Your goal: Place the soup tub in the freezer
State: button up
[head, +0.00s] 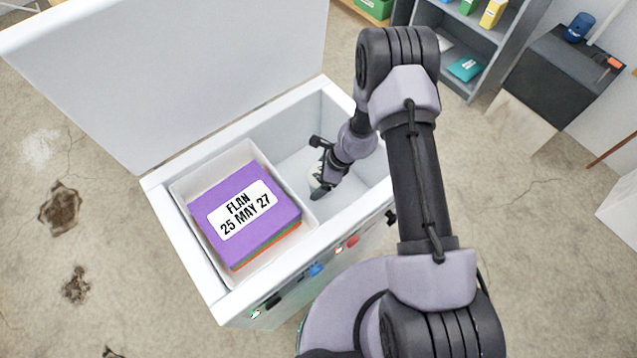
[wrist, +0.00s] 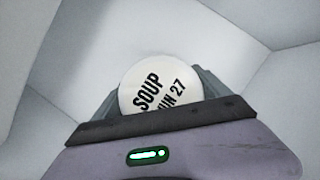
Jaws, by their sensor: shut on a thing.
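The chest freezer (head: 215,300) stands open, with its white lid (head: 170,70) raised at the back. My gripper (head: 322,178) reaches down inside the right part of the freezer. It is shut on the soup tub, whose round white lid reads "SOUP" with a partly hidden date in the wrist view (wrist: 150,82). In the head view only a small pale part of the tub (head: 315,181) shows beside the fingers. The freezer walls surround the gripper in the wrist view. I cannot tell whether the tub touches the freezer floor.
A white bin (head: 185,188) fills the freezer's left part and holds a stack topped by a purple box (head: 272,212) labelled "FLAN 25 MAY 27". Bare freezer floor shows around my gripper. A grey shelf (head: 470,50) and a dark cabinet (head: 560,75) stand at the back right.

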jog(key=shift+f, duration=0.1)
jog(key=shift+c, duration=0.4)
jog(key=shift+f, duration=0.1)
jog(key=o, duration=1.8)
jog(key=shift+o, duration=0.2)
